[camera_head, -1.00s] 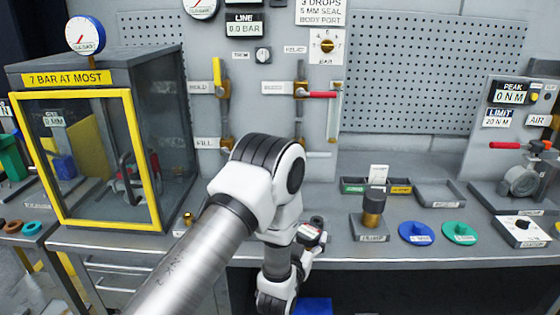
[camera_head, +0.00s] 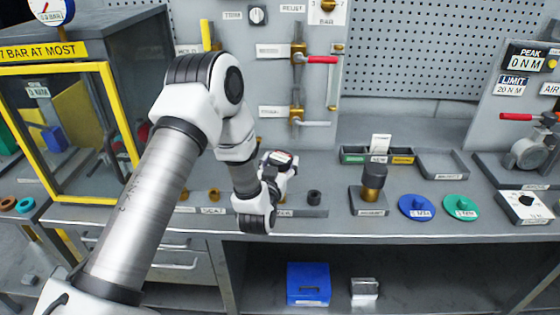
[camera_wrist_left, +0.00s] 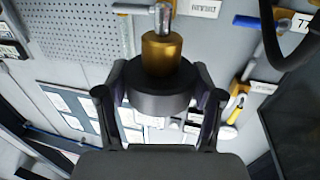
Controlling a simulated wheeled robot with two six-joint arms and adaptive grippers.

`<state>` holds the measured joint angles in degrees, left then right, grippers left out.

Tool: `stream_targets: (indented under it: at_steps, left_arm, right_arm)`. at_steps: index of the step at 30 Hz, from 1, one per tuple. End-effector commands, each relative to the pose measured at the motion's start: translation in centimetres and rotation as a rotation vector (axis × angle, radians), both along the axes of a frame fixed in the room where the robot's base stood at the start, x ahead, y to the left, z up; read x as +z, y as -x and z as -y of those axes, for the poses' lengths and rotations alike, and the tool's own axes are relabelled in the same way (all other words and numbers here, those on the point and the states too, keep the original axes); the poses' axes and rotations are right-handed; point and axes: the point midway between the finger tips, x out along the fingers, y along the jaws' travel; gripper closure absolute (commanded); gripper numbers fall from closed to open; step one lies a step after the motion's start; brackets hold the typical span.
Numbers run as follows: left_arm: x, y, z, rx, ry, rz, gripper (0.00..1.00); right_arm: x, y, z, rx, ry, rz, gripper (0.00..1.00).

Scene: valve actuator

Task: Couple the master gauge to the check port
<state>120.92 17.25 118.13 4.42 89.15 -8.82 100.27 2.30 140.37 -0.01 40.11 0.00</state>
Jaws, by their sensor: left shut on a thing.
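My left gripper (camera_head: 272,172) is over the bench near its front, left of the middle of the head view. In the left wrist view the gripper (camera_wrist_left: 160,98) is shut on a round dark body with a brass collar and a steel tip, which I take to be the master gauge (camera_wrist_left: 163,52). In the head view the top of the held gauge (camera_head: 279,158) shows as a small dark face in a pale rim. The fingers hide part of it. I cannot tell which fitting is the check port. My right gripper is not in view.
A yellow-framed cabinet (camera_head: 112,105) stands at the left. Red-handled (camera_head: 322,60) and other valve levers project from the back panel. A dark-and-brass piece (camera_head: 373,178), a blue disc (camera_head: 417,208) and a green disc (camera_head: 461,208) occupy the bench's right. A blue box (camera_head: 308,284) sits below.

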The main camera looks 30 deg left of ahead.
Motion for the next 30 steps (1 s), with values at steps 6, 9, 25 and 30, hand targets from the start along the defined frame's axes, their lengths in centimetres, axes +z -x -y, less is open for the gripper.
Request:
stream_targets:
  at_steps: [6, 9, 25, 30]
  left_arm:
    - [-3.1, 0.0, 0.0, 0.0, 0.0, 0.001, 0.83]
    - [-3.8, 0.0, 0.0, 0.0, -0.001, 0.002, 0.83]
    - [-4.1, 0.0, 0.0, 0.0, -0.001, 0.002, 0.83]
    - [-4.2, 0.0, 0.0, 0.0, -0.001, 0.002, 0.83]
  right_arm:
    - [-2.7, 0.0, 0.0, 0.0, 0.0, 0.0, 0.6]
    - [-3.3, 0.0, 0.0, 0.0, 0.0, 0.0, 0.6]
    - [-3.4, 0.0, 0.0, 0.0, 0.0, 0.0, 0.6]
    - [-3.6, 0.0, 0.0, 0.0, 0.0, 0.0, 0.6]
